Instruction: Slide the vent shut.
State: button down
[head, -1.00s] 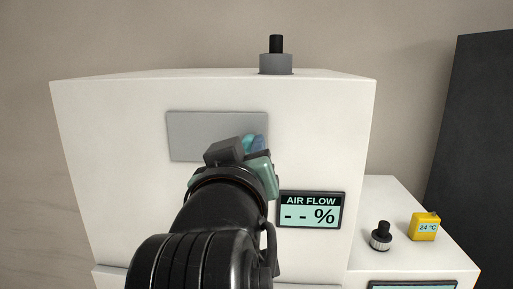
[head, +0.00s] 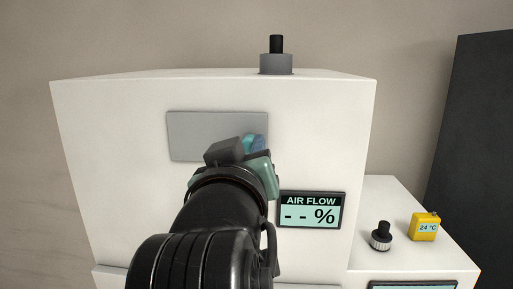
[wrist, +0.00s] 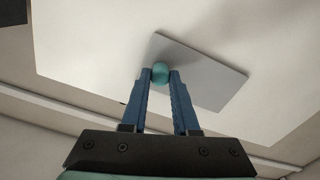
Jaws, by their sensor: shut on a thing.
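The vent shows as a flat grey plate (head: 212,128) on the upper front of a white cabinet; it also shows in the wrist view (wrist: 208,76). A round teal knob (wrist: 160,71) sits at one end of the plate. My gripper (wrist: 160,78) has its two blue fingers shut on the knob, one on each side. In the head view my gripper (head: 256,144) is at the plate's lower right, and my wrist hides that corner and most of the knob. No opening shows around the plate.
An AIR FLOW display (head: 311,209) reading "- - %" is right of my wrist. A black-topped grey knob (head: 276,62) stands on the cabinet (head: 110,160). On the lower shelf at right are a small black knob (head: 381,236) and a yellow 24 °C block (head: 424,227).

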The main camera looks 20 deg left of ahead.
send_near(176, 137)
jog(key=x, duration=0.5)
jog(key=shift+w+p, duration=0.1)
jog(key=shift+p, duration=0.25)
jog(key=c, duration=0.7)
grip_release()
jog(key=b+v, duration=0.4)
jog(key=v, duration=0.9)
jog(key=shift+r, duration=0.1)
jog(key=shift+w, duration=0.1)
